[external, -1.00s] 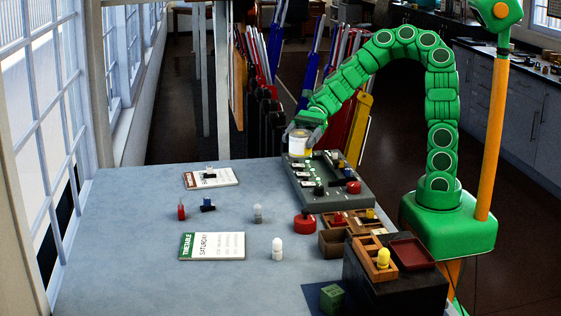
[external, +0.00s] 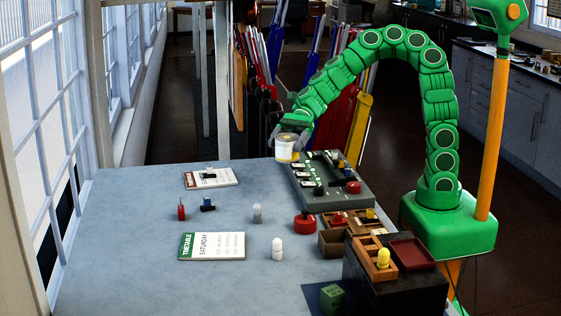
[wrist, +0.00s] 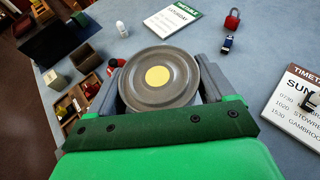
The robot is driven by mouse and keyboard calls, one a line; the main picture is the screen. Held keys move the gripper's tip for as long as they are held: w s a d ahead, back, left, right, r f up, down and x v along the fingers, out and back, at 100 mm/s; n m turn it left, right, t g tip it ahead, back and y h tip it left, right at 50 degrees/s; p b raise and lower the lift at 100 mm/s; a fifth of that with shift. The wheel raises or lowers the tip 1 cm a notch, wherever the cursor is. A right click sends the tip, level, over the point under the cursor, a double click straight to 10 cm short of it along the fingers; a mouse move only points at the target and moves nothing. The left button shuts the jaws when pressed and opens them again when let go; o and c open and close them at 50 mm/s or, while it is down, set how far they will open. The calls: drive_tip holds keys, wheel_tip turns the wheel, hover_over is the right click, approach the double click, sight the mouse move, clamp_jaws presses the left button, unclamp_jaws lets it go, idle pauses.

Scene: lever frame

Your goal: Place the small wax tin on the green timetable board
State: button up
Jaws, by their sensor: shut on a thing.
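My gripper (external: 287,130) is shut on a tin (external: 286,148) with a pale label and holds it in the air over the far edge of the table. In the wrist view the tin's round grey lid (wrist: 160,78) with a yellow centre sits between the two fingers. The green timetable board (external: 211,246), white with a green strip and "SATURDAY" on it, lies flat at the near left of the table. It also shows at the top of the wrist view (wrist: 174,20). The visible part of the board has nothing on it.
A second, brown-edged timetable (external: 210,178) carries a small dark item. A grey lever frame (external: 325,180), wooden trays (external: 350,222) and a dark box (external: 400,285) line the right side.

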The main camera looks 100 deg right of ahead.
drive_tip(key=w+a+n+g, duration=0.1)
drive_tip(key=w+a, duration=0.8)
drive_tip(key=a, duration=0.3)
drive_tip(key=n+y, duration=0.1)
hover_over(212, 244)
drive_tip(key=shift+g, duration=0.4)
drive_tip(key=shift+s+d+f, duration=0.1)
drive_tip(key=shift+s+f, duration=0.05)
drive_tip(key=shift+f, duration=1.9)
drive_tip(key=shift+s+d+f, duration=0.1)
drive_tip(key=shift+f, duration=1.9)
drive_tip(key=shift+w+a+f, duration=0.1)
drive_tip(key=shift+w+f, duration=0.05)
wheel_tip(212, 244, down, 3)
drive_tip(key=shift+f, duration=0.15)
